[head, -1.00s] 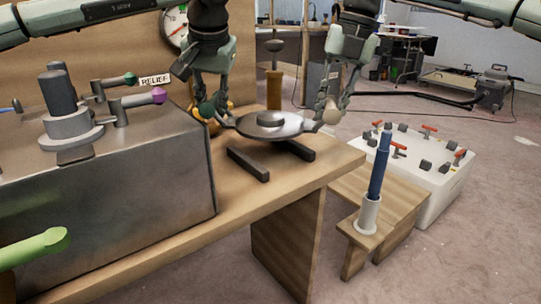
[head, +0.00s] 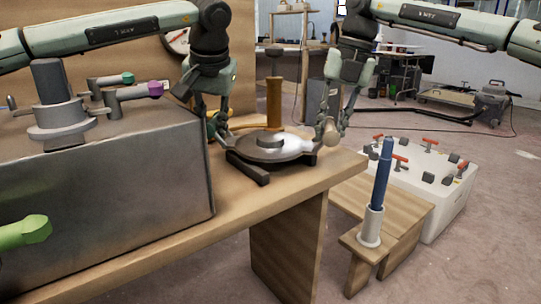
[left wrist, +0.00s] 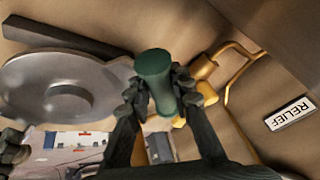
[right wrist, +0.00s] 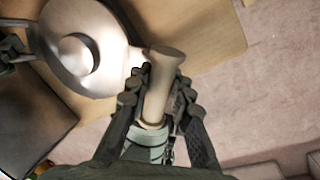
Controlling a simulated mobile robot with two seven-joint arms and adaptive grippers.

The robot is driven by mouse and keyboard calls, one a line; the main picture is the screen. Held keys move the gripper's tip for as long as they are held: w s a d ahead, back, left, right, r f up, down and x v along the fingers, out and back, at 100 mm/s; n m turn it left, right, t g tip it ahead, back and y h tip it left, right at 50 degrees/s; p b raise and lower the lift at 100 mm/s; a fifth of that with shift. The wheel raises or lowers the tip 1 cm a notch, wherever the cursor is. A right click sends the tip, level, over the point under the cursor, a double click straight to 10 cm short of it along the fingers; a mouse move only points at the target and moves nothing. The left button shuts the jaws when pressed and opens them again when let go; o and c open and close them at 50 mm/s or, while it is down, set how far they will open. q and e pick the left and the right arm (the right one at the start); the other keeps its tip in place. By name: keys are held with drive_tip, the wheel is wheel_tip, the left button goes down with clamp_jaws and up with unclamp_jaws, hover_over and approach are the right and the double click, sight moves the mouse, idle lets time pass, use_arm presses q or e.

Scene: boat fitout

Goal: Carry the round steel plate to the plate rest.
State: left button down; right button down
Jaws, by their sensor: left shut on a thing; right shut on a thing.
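The round steel plate (head: 290,150) has a raised hub and a handle on each side. It looks about level, low over the plate rest, two dark bars on the wooden bench; the near left bar (head: 247,168) shows. The plate hides most of the other bar. I cannot tell if plate and bars touch. My left gripper (head: 217,127) is shut on the dark green handle, clear in the left wrist view (left wrist: 153,70). My right gripper (head: 331,130) is shut on the beige handle, clear in the right wrist view (right wrist: 160,85).
A large metal box (head: 110,185) with levers stands on the bench at left. A wooden post (head: 273,102) stands behind the plate. The bench's right end (head: 345,165) is bare. Beyond it are a blue rod (head: 382,180) in a white holder and a white box (head: 440,205) with red-handled switches.

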use_arm(q)
drive_tip(key=shift+f, duration=0.35)
use_arm(e)
drive_tip(key=shift+f, duration=0.15)
use_arm(q)
drive_tip(key=c, duration=1.6)
unclamp_jaws()
drive_tip(key=shift+s+f, duration=0.1)
drive_tip(key=shift+f, duration=0.1)
drive_tip(key=shift+c, duration=0.2)
use_arm(e)
drive_tip(key=c, duration=1.6)
unclamp_jaws()
drive_tip(key=shift+s+d+f, duration=0.1)
drive_tip(key=shift+c, duration=0.2)
use_arm(q)
drive_tip(key=o, duration=0.3)
use_arm(e)
drive_tip(key=shift+o, duration=1.4)
use_arm(q)
drive_tip(key=shift+s, duration=0.1)
drive_tip(key=v, duration=0.8)
drive_tip(key=shift+w, duration=0.25)
drive_tip(key=shift+s+r, duration=0.15)
drive_tip(key=shift+r, duration=0.3)
use_arm(e)
drive_tip(key=shift+r, duration=0.3)
wheel_tip(320, 180, up, 11)
drive_tip(key=d, duration=0.2)
drive_tip(key=shift+r, duration=0.2)
